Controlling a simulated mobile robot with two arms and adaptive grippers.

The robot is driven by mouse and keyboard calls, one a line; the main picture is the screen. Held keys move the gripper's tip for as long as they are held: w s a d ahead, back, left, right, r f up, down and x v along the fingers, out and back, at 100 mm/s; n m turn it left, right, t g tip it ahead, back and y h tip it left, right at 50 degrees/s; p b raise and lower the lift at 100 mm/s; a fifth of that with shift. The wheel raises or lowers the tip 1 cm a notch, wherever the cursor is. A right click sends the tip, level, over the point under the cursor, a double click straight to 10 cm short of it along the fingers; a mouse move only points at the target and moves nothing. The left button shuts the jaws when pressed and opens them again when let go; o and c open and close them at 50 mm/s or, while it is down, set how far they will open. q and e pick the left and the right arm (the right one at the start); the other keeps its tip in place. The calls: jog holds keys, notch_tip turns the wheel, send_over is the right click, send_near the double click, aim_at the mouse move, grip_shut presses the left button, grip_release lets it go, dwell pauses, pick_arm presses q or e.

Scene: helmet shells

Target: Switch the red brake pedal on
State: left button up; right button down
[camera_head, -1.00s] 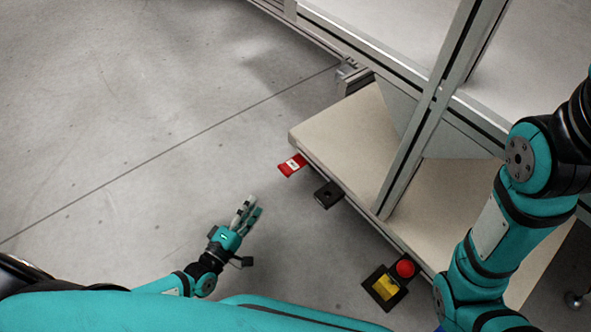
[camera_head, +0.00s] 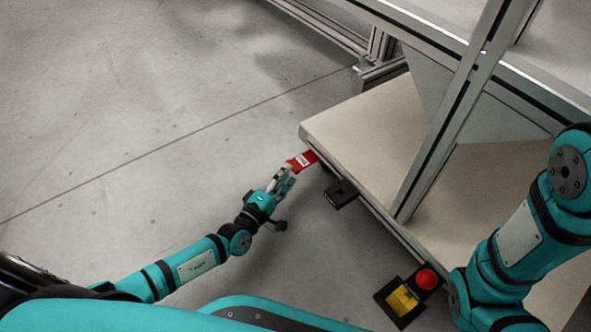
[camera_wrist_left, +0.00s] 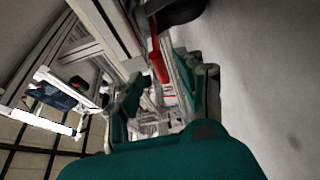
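The red brake pedal (camera_head: 303,160) sticks out from the front edge of the beige board, near its left corner, with a white label on it. My left gripper (camera_head: 286,174) is right at the pedal's outer end in the head view. In the left wrist view the red pedal (camera_wrist_left: 159,62) shows just beyond the left gripper (camera_wrist_left: 160,95), whose fingers are spread apart to either side. I cannot tell whether they touch the pedal.
Farther along are a red button (camera_head: 426,279) and a yellow and black pad (camera_head: 402,300). An aluminium frame (camera_head: 445,140) rises from the board. The grey floor at left is clear.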

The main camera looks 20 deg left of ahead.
aim_at(295, 164)
pick_arm(q)
jog(key=b+x, duration=0.1)
jog(key=x, duration=0.3)
jog(key=shift+w+f+b, duration=0.1)
jog(key=shift+w+b, duration=0.05)
jog(key=shift+b, duration=0.15)
jog(key=shift+w+d, duration=0.15)
jog(key=shift+w, duration=0.35)
grip_shut()
